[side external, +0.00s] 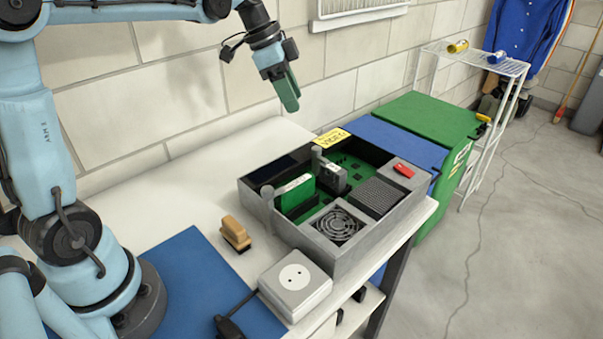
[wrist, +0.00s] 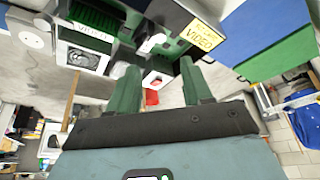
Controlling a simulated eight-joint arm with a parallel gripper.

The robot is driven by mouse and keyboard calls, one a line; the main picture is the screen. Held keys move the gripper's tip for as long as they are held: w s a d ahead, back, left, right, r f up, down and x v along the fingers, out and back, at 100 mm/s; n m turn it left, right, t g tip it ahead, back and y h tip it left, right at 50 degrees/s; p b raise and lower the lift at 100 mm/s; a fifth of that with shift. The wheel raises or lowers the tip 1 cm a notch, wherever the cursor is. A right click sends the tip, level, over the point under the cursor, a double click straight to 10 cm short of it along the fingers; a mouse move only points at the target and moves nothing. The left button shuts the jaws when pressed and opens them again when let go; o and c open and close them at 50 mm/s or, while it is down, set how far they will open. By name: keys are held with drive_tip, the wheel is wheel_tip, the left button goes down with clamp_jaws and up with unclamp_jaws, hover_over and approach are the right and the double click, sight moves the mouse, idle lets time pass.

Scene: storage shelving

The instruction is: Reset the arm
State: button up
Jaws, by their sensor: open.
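My gripper (side external: 288,95) hangs in the air above the back of the grey case, near the wall in the side view. Its green fingers point down. In the wrist view the two green fingers of my gripper (wrist: 161,82) stand apart with a gap between them, and nothing is seen held. The grey case (side external: 343,268) stands on the white table below, with a green board, a fan and a heat sink inside. The gripper is clear of it. A yellow label (side external: 331,137) is at the case's back edge and also shows in the wrist view (wrist: 201,36).
A wooden-handled brush (side external: 236,233), a white socket box (side external: 295,283) and a blue mat (side external: 200,275) lie on the table. Blue (side external: 400,141) and green (side external: 432,112) bins stand right of it. A white wire rack (side external: 480,59) is further right. The table's back left is clear.

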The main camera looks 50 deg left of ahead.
drive_tip(key=shift+d, duration=0.1)
drive_tip(key=s+d+f+n+t+y, duration=0.1)
drive_tip(key=s+d+f+n+t, duration=0.1)
drive_tip(key=s, duration=0.5)
drive_tip(key=s+d+f+n+t+y, duration=0.2)
drive_tip(key=s+d+f+n, duration=0.1)
drive_tip(key=s+n, duration=0.4)
drive_tip(key=shift+s+d+f, duration=0.3)
drive_tip(key=shift+f, duration=0.1)
